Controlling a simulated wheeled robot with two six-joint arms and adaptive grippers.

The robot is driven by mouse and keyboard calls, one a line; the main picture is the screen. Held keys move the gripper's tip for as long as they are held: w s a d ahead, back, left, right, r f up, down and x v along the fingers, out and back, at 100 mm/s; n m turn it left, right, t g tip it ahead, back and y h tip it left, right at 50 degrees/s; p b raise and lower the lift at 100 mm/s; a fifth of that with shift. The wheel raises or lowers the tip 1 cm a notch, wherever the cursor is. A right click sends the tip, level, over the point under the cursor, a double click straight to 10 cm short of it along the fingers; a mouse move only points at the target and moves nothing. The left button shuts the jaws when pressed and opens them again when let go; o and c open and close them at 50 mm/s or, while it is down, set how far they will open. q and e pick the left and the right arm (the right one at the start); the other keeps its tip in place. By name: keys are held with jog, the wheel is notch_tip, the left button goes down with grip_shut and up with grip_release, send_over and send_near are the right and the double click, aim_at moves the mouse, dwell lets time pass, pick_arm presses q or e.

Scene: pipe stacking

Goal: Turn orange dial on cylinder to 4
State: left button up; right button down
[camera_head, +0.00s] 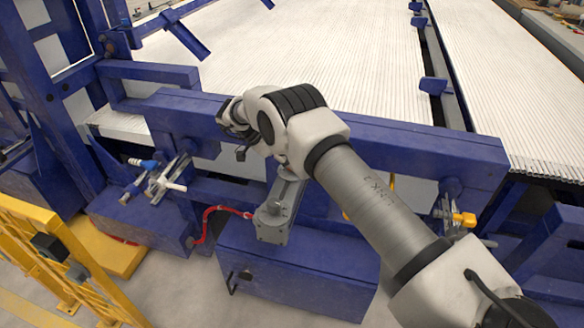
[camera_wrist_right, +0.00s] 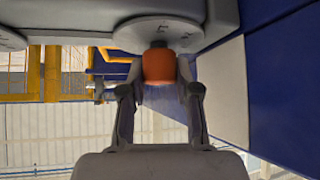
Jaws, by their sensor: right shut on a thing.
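In the right wrist view, the orange dial (camera_wrist_right: 158,66) sits under a round grey plate (camera_wrist_right: 158,34) with small dark marks on its rim. The plate is on a grey body (camera_wrist_right: 215,18), which appears to be the cylinder. My right gripper (camera_wrist_right: 160,72) has its two fingers on either side of the dial and is shut on it. The dial's setting is too small to read. In the head view, my right arm reaches in from the lower right. The dial does not show there. My left gripper is not in view.
A blue beam (camera_head: 400,150) runs across under my arm, with a blue box (camera_head: 295,272) below it. A grey bracket (camera_head: 274,218) and a red hose (camera_head: 207,222) are close by. A yellow rail (camera_head: 60,245) stands at lower left. White pipes (camera_head: 300,45) fill the back.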

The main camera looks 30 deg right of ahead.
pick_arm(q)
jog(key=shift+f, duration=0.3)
pick_arm(e)
jog(key=c, duration=0.8)
grip_release()
jog(key=v, duration=0.7)
jog(key=shift+w+r, duration=0.15)
jog(key=shift+a, duration=0.1)
